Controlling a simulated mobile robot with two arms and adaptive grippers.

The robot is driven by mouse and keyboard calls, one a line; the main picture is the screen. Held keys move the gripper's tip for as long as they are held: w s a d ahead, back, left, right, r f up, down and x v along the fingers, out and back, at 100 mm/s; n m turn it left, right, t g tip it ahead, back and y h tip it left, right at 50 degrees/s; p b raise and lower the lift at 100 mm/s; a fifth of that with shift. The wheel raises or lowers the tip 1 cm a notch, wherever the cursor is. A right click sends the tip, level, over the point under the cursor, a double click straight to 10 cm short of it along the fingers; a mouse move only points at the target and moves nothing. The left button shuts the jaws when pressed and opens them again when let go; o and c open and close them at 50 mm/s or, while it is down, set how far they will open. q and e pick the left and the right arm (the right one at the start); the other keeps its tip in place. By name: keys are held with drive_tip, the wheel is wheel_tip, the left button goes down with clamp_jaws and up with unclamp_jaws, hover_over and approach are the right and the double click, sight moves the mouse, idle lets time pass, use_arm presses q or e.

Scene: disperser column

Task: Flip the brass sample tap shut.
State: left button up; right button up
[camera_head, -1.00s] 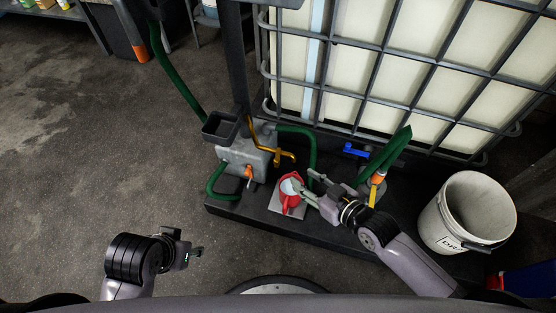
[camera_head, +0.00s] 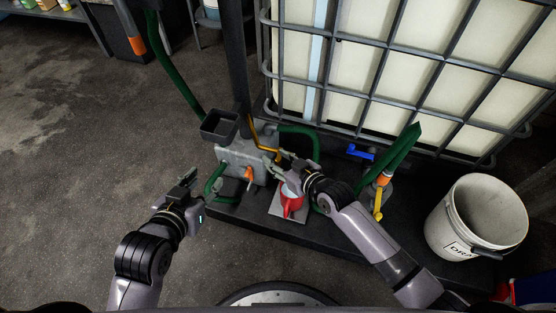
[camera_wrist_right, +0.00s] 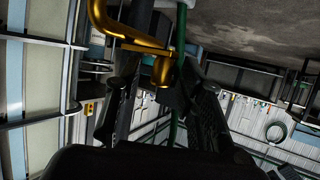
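The brass sample tap (camera_head: 257,138) is a gold bent pipe rising from the grey pump block, with its spout end near my right gripper (camera_head: 273,165). In the right wrist view the brass tap (camera_wrist_right: 108,35) crosses the upper left, with a flat brass bar and a short downward spout (camera_wrist_right: 162,72). My right gripper (camera_wrist_right: 160,100) is open there, its dark fingers either side of and below the spout; contact cannot be told. My left gripper (camera_head: 190,181) is left of the pump block, apart from the tap; its finger opening is unclear.
The grey pump block (camera_head: 240,160) has an orange handle and green hoses. A caged tank (camera_head: 390,70) stands behind. A blue valve handle (camera_head: 358,152) and white bucket (camera_head: 470,220) are to the right.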

drive_tip(key=shift+w+a, duration=0.1)
drive_tip(key=shift+a, duration=0.05)
drive_tip(key=shift+c, duration=0.3)
clamp_jaws()
idle(0.3)
